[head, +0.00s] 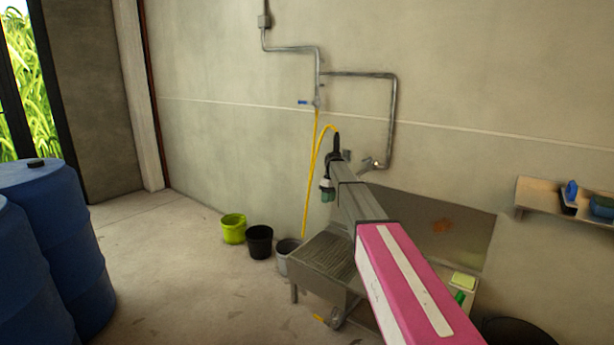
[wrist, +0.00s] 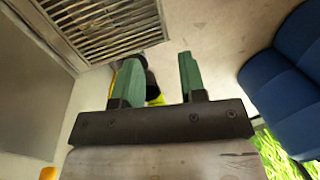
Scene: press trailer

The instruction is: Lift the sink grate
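The sink grate (head: 328,256) is a slatted metal panel lying on the left part of the metal sink (head: 318,283) against the wall. In the wrist view the grate (wrist: 105,25) shows at the upper left, cut off by the frame's top edge. My gripper (head: 327,193) is in the air above the sink, apart from the grate. In the wrist view its two green fingers (wrist: 158,78) are spread with nothing held between them. My arm hides part of the sink in the head view.
A lime bucket (head: 233,228), a black bucket (head: 259,241) and a grey bucket (head: 286,253) stand left of the sink. A yellow hose (head: 309,180) hangs beside my gripper. Blue barrels (head: 60,250) stand at the left. A shelf (head: 545,195) is on the right wall. Floor between is open.

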